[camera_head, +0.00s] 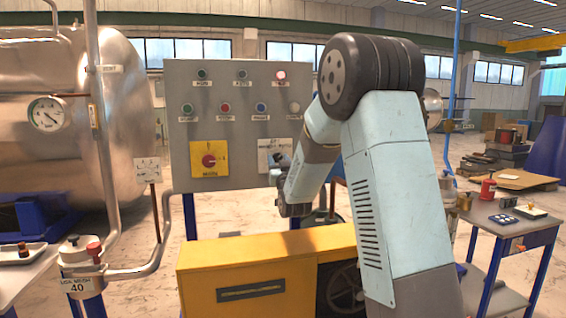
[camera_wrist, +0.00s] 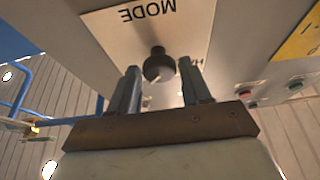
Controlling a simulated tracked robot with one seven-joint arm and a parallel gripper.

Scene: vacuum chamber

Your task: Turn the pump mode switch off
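The pump mode switch (camera_wrist: 158,64) is a dark round knob on a white plate marked MODE (camera_wrist: 125,22), seen upside down in the wrist view. In the head view the plate (camera_head: 266,148) is at the lower right of the grey control panel (camera_head: 240,135), partly hidden by my arm. My gripper (camera_wrist: 160,72) is open, with one finger to each side of the knob in the wrist view. Gaps show between the knob and both fingers. I cannot tell how far the fingertips are from the panel. The knob's pointer setting is not clear.
A red rotary switch on a yellow plate (camera_head: 209,145) sits left on the same panel, with several buttons above. A yellow box-like machine (camera_head: 225,275) stands below the panel. A steel tank (camera_head: 75,120) and pipes are at left. A table (camera_head: 500,225) with small items is at right.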

